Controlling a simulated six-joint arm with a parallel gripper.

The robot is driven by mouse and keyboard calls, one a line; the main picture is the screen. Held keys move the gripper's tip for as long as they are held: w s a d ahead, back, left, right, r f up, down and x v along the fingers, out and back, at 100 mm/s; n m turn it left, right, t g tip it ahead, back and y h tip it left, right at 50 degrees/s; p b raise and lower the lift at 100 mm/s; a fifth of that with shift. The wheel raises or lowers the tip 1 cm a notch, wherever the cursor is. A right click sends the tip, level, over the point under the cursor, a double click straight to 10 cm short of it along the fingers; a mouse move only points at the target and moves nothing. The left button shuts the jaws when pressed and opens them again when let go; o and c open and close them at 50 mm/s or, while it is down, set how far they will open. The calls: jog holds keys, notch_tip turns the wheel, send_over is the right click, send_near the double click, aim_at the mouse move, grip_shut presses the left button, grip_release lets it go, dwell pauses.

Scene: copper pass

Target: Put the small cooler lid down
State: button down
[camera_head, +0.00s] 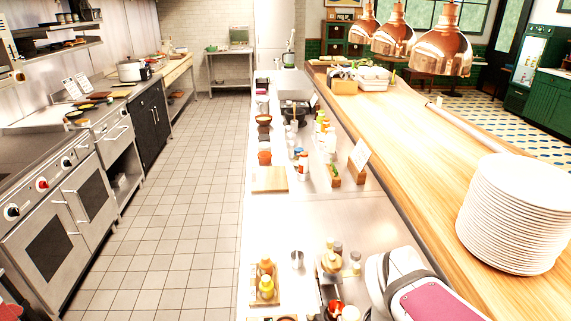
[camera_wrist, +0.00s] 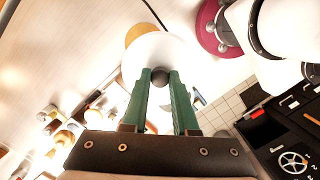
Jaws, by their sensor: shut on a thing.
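In the wrist view, my gripper (camera_wrist: 160,82) has its two green fingers closed on the dark round knob of a white disc-shaped lid, the small cooler lid (camera_wrist: 153,50). The lid lies beyond the fingertips and shows its knob side to the camera. An orange-tan rounded edge (camera_wrist: 138,33) shows behind the lid's upper left. I cannot tell whether the lid touches anything beneath it. I cannot make out the gripper or the lid in the head view, and no cooler body is clear there.
A steel counter (camera_head: 310,215) has a clear stretch in its middle. Bottles on a board (camera_head: 265,285) and other small containers stand at its near end. A tall stack of white plates (camera_head: 515,215) stands on the wooden pass (camera_head: 425,150) at right. Copper lamps (camera_head: 443,50) hang above.

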jog(key=s+d+f+m+y, duration=0.1)
jog(key=s+d+f+m, duration=0.75)
jog(key=d, duration=0.25)
jog(key=shift+m+g, duration=0.25)
jog(key=shift+g, duration=0.05)
jog(key=w+a+f, duration=0.2)
jog(key=w, duration=0.1)
jog(key=w+a+f, duration=0.2)
jog(key=w, duration=0.1)
jog(key=w+a+f, duration=0.2)
jog(key=w, duration=0.2)
jog(key=shift+a+f, duration=0.25)
jog(key=shift+a, duration=0.05)
jog(key=shift+w+f, duration=0.1)
jog(key=shift+f, duration=1.8)
jog(key=c, duration=0.7)
grip_release()
jog(key=shift+f, duration=0.15)
